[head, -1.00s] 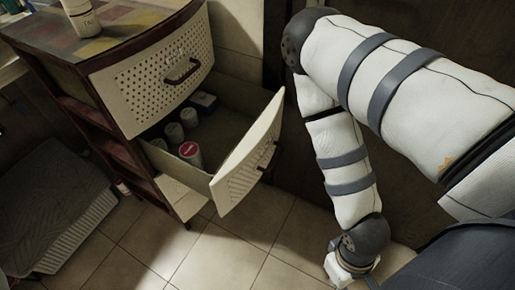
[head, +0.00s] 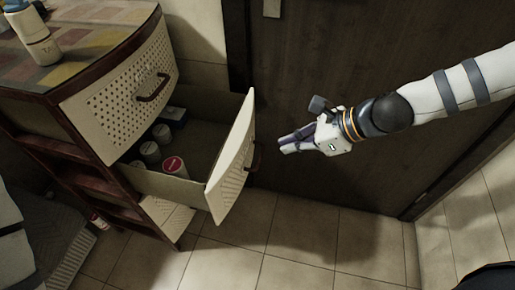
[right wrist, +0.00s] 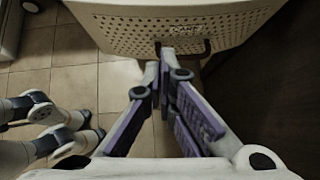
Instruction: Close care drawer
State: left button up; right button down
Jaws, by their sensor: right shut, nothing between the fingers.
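The care drawer (head: 234,165) is pulled out from the cabinet, its pale front panel facing right, with a dark handle (head: 255,158). Several cans and a small dark blue box lie inside it. My right gripper (head: 283,145) is shut and empty, to the right of the drawer front and apart from it in the head view.
An upper drawer (head: 120,95) of the cabinet is shut. A bottle (head: 40,45) stands on the tiled cabinet top (head: 85,50). A dark door (head: 330,60) is behind my right arm. The tiled floor (head: 290,235) in front is clear.

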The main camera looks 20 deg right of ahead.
aim_at(241, 155)
pick_arm(q)
jog(key=shift+g, duration=0.7)
jog(key=s+f+b, duration=0.2)
jog(key=s+f, duration=0.1)
jog(key=shift+s+f, duration=0.35)
jog(key=shift+f, duration=0.05)
pick_arm(e)
jog(key=x, duration=0.3)
jog(key=a+r+x, duration=0.1)
jog(key=x, duration=0.2)
jog(key=w+x, duration=0.1)
jog(key=x, duration=0.3)
jog(key=shift+a+r, duration=0.2)
jog(key=shift+r, duration=0.2)
